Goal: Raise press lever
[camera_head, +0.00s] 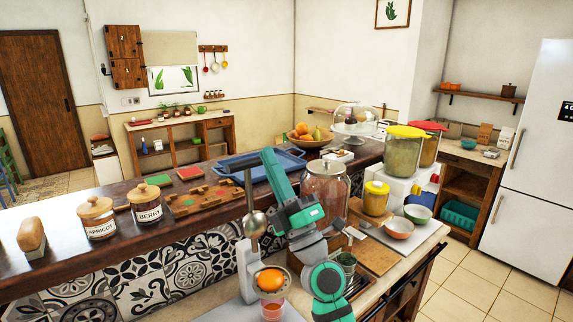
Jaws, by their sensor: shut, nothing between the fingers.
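The press (247,272) is a pale upright stand at the front edge of the counter, low in the middle of the view. Its metal dome (255,223) hangs above an orange half (270,280), with a clear gap between them. A small cup (272,309) with reddish contents is under the orange. My teal and grey arm rises just right of the press, its upper part close beside the lever.
A large glass jar (325,192) stands behind my arm. Right of it are a yellow-lidded jar (376,198), two bowls (398,228) and a wooden board (372,254). A blue tray (262,163) and jars labelled Apricot (97,218) and Berry (146,203) are on the dark raised counter.

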